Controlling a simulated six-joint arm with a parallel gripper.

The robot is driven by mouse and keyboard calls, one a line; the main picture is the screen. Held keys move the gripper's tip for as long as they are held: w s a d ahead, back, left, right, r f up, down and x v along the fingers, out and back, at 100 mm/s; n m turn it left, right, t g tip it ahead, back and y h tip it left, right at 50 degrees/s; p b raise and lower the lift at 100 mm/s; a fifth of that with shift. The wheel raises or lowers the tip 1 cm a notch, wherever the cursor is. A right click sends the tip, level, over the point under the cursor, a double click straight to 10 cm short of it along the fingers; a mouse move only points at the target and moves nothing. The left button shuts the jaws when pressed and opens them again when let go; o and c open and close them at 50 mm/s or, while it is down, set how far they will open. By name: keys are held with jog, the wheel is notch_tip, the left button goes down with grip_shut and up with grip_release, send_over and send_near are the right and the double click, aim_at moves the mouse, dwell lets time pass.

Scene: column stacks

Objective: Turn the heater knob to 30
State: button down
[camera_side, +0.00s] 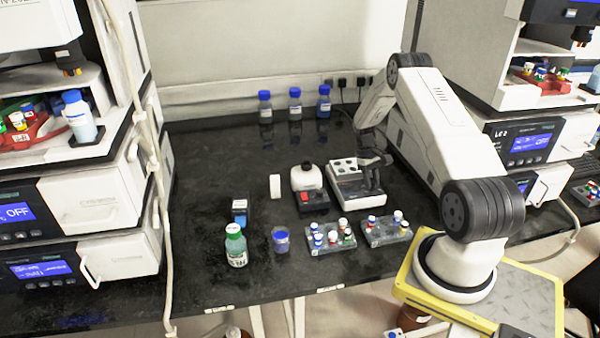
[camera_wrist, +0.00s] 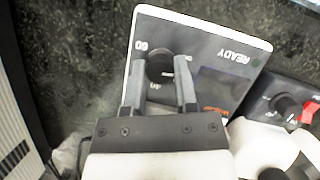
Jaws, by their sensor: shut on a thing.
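The heater (camera_side: 350,200) is a white box with a dark panel and round wells on top. It stands right of the middle of the bench. In the wrist view the heater panel (camera_wrist: 215,50) shows upside down, with READY and a 60 mark printed on it. The round black heater knob (camera_wrist: 160,66) sits between the two fingers of my gripper (camera_wrist: 158,82), which is shut on it. My gripper (camera_side: 374,178) reaches down to the heater in the side view, where the arm hides the knob. The knob's pointer setting is not clear.
A white device with a red switch (camera_side: 305,198) stands close left of the heater. Two vial racks (camera_side: 330,240) (camera_side: 387,232), a green-capped bottle (camera_side: 236,248) and a blue-topped jar (camera_side: 281,241) stand in front. Blue-capped bottles (camera_side: 295,103) line the back.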

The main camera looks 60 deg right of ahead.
jog(key=m+t+y, duration=0.1)
jog(key=m, duration=0.2)
jog(key=m+y, duration=0.1)
jog(key=m, duration=0.3)
jog(key=shift+s+t, duration=0.1)
jog(key=shift+t, duration=0.3)
jog(key=shift+c, duration=2)
grip_release()
jog(key=shift+d+r, duration=0.1)
jog(key=v, duration=0.7)
jog(key=shift+r, duration=0.3)
